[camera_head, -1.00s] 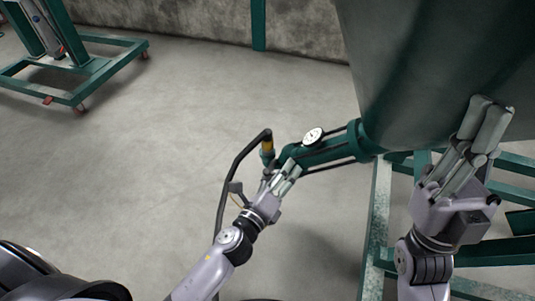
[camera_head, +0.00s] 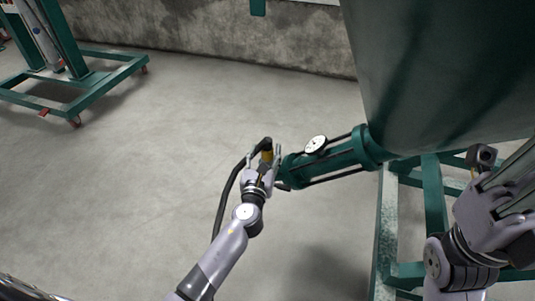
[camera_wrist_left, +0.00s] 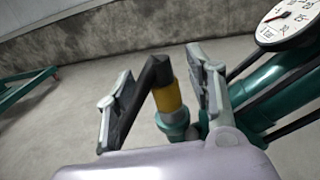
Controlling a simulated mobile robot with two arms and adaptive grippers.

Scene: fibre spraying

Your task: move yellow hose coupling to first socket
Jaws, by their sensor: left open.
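The yellow hose coupling (camera_head: 267,156) sits at the end of a black hose (camera_head: 228,193), on a green fitting beside the green cylinder (camera_head: 330,160). My left gripper (camera_head: 263,160) is open, with its fingers on either side of the coupling. In the left wrist view the yellow coupling (camera_wrist_left: 168,97) shows between the two spread fingers, nearer the right one, with a visible gap on the left. Whether a finger touches it cannot be told. My right gripper (camera_head: 492,190) is at the right edge, partly cut off. I cannot make out which socket is the first.
A round dial gauge (camera_head: 316,144) is mounted on the green cylinder, close to my left gripper. A large dark green tank (camera_head: 440,70) stands above a green frame (camera_head: 386,240) on the right. Another green stand (camera_head: 95,90) is at the back left. Open concrete floor lies between.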

